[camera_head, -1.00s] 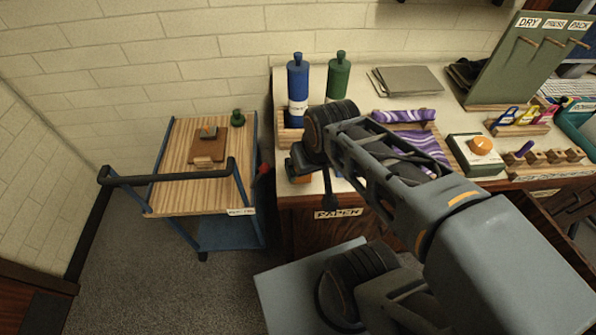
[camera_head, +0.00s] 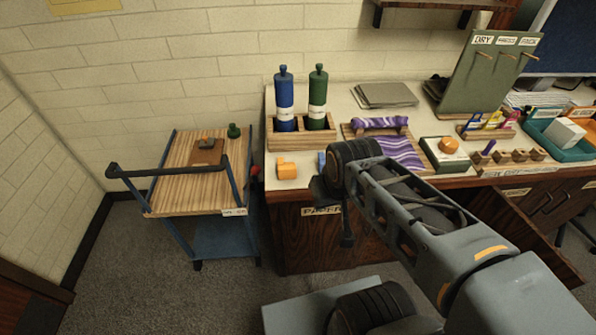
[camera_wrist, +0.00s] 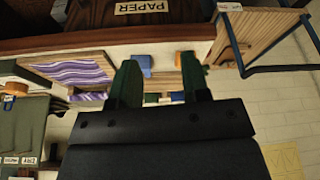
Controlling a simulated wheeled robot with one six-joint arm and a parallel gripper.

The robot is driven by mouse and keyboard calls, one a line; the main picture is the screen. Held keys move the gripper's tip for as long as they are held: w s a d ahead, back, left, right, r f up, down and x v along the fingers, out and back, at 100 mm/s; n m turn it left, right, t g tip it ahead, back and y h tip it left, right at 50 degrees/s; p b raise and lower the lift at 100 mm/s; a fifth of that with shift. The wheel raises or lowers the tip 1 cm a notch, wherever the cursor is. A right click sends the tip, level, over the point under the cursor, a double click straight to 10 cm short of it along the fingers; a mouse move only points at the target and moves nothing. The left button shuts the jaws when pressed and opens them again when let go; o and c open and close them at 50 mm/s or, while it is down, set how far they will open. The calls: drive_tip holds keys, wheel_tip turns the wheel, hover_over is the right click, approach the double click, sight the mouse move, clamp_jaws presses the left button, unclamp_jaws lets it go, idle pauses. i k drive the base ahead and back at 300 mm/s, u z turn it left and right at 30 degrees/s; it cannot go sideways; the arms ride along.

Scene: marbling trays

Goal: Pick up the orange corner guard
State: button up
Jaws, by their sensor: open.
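The orange corner guard (camera_head: 287,170) is a small block on the pale worktop (camera_head: 345,110), near its front left corner in the head view. It also shows in the wrist view (camera_wrist: 184,58), close to one fingertip in the picture. My gripper (camera_wrist: 159,63) is open, with its two green fingers apart and nothing held between them. In the head view my wrist is to the right of the orange guard, near the table's front edge, and hides most of a blue piece (camera_head: 322,160). That blue piece (camera_wrist: 145,66) shows between the fingertips in the wrist view.
A wooden rack (camera_head: 301,136) with a blue bottle (camera_head: 284,100) and a green bottle (camera_head: 318,98) stands behind the guard. A wooden-topped trolley (camera_head: 185,193) is to the left.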

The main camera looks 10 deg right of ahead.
sight(288, 170)
drive_tip(key=z, duration=0.1)
drive_tip(key=i, duration=0.25)
drive_tip(key=z, duration=2.5)
drive_tip(key=k, duration=1.85)
drive_tip(key=u, duration=1.95)
drive_tip(key=i, duration=0.5)
